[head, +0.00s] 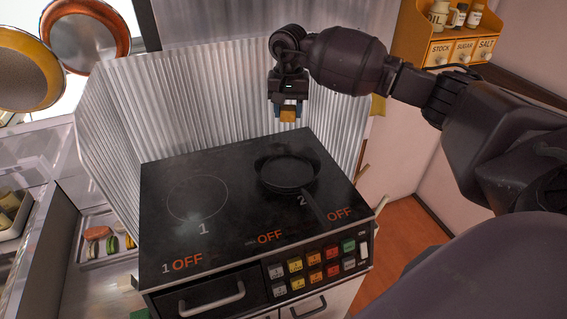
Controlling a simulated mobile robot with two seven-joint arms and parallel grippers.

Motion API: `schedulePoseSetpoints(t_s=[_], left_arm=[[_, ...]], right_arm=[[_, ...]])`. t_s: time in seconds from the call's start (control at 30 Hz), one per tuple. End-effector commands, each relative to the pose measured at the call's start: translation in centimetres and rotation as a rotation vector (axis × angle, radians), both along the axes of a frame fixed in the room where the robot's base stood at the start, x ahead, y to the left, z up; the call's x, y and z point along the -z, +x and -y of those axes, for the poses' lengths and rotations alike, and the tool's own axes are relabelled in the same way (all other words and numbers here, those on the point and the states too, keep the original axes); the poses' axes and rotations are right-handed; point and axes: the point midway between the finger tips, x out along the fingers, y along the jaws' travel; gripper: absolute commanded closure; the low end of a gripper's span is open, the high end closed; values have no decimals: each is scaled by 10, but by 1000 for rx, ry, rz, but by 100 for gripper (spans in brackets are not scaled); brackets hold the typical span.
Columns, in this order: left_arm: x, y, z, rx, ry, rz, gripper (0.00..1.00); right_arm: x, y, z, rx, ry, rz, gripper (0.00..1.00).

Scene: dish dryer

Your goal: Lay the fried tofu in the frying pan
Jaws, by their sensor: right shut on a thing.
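My right gripper (288,106) is shut on a small golden-brown block, the fried tofu (287,115). It holds the tofu in the air above the back of the stove, with the pan lower in the picture. The black frying pan (285,174) sits on the burner marked 2, its handle pointing toward the front right. The pan looks empty. My left gripper does not show.
The black stove top (160,240) has a free burner ring (198,199) marked 1. A corrugated metal screen (190,95) stands behind and left of it. A spice shelf (450,45) hangs at upper right. A tray with colourful pieces (90,258) lies left.

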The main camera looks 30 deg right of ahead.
Motion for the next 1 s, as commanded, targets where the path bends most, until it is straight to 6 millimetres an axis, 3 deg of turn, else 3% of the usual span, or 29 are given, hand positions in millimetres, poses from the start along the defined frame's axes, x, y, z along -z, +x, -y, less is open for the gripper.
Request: schedulePoseSetpoints(t_s=[0.1,0.5,1.0], left_arm=[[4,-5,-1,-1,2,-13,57],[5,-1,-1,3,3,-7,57],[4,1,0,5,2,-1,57]], right_arm=[[29,-1,-1,0,2,-7,83],[114,-1,-1,0,3,-4,83],[160,-1,-1,0,2,-3,83]])
